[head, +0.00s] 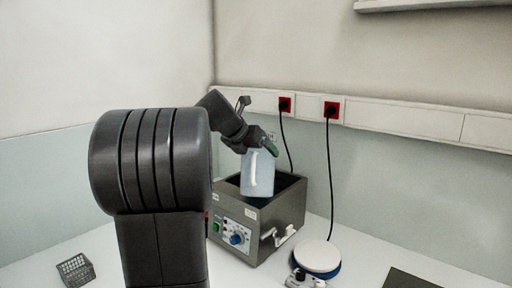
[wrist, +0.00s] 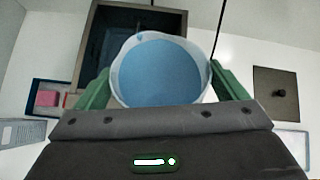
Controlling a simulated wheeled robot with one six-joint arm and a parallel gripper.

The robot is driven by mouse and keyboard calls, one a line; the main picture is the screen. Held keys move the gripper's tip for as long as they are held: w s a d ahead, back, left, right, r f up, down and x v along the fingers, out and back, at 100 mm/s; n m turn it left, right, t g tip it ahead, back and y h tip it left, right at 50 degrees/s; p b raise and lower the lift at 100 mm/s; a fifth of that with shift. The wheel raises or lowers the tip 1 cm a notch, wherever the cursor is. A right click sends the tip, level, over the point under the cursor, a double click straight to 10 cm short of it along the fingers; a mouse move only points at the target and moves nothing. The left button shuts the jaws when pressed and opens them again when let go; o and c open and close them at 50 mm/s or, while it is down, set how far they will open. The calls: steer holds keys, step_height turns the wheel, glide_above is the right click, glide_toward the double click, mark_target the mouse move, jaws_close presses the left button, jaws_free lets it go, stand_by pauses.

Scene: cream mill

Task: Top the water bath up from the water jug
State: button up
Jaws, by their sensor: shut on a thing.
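The water jug (head: 257,175) is a pale translucent jug with a white handle stripe. My gripper (head: 268,148), with green fingers, is shut on it near its top and holds it at the front of the water bath's opening, roughly upright. The water bath (head: 262,223) is a grey box with a dark open top and a front panel with a blue knob. In the wrist view, the jug (wrist: 160,72) sits between the green fingers and blue water shows inside it. The bath's dark inside (wrist: 108,45) lies beyond it. The bath's water level cannot be made out.
A round white-topped plate device (head: 318,257) stands right of the bath. A small grey wire basket (head: 76,270) lies at the left, and a dark flat plate (head: 408,279) at the right front. Black cables run to red wall sockets (head: 331,110) behind the bath.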

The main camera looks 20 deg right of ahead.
steer(key=shift+f+g+p, duration=0.35)
steer(key=shift+g+p, duration=0.05)
steer(key=shift+p, duration=0.45)
steer(key=shift+f+g+y+p, duration=0.4)
steer(key=shift+f+y+p, duration=0.1)
steer(key=shift+f+p, duration=0.05)
steer(key=shift+w+d+f+n+g+y+p, duration=0.15)
steer(key=shift+w+f+n+g+y+p, duration=0.3)
steer(key=shift+p, duration=0.85)
steer(key=shift+d+f+n+g+y+p, duration=0.1)
steer(key=shift+g+y+p, duration=0.4)
steer(key=shift+p, duration=0.75)
steer(key=shift+w+d+g+p, duration=0.2)
steer(key=shift+g+p, duration=0.35)
steer(key=shift+p, duration=1.55)
steer(key=shift+w+d+f+g+y, duration=0.3)
steer(key=shift+w+g+y, duration=0.2)
steer(key=shift+g, duration=0.2)
steer(key=shift+c, duration=0.2)
steer(key=shift+w+r+n+g, duration=0.1)
steer(key=shift+n+g, duration=0.15)
steer(key=shift+g, duration=0.15)
steer(key=shift+o, duration=0.2)
steer(key=shift+w+d+g+y, duration=0.25)
steer(key=shift+w+g+y, duration=0.15)
steer(key=shift+w+y, duration=0.05)
steer(key=shift+w+d+r+g, duration=0.1)
steer(key=shift+w+r+g, duration=0.2)
steer(key=shift+g, duration=0.1)
steer(key=shift+r, duration=0.1)
